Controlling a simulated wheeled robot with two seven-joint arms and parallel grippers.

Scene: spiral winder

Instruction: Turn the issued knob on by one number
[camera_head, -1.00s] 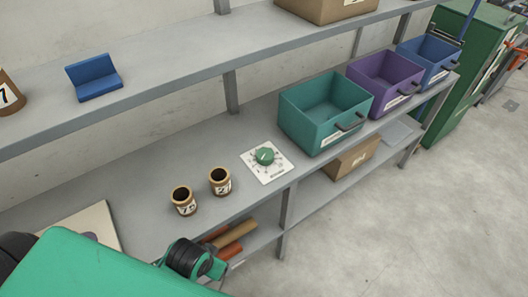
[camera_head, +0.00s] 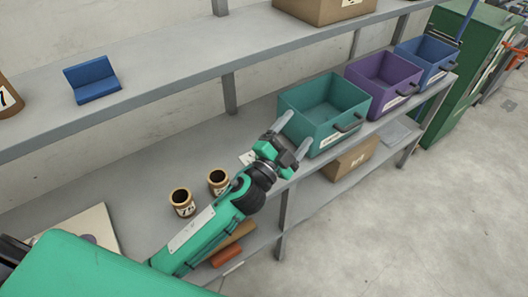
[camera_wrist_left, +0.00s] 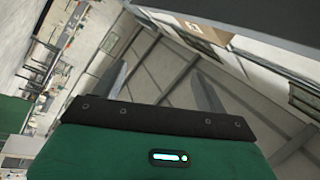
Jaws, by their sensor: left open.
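The knob is hidden in the head view now, behind my left gripper and forearm. Only a corner of its white plate (camera_head: 246,158) shows on the middle shelf, left of the teal bin. My left gripper (camera_head: 295,133) is open, its two grey fingers spread, in front of the teal bin and over the plate area in the picture. Its height above the shelf is hard to judge. In the left wrist view the open fingers (camera_wrist_left: 162,88) have nothing between them, and no knob shows. My right gripper is not in view.
Two brown labelled pots, one left (camera_head: 182,203) and one right (camera_head: 217,182), stand near my left arm. The teal bin (camera_head: 300,122), purple bin (camera_head: 385,82) and blue bin (camera_head: 427,60) line the shelf.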

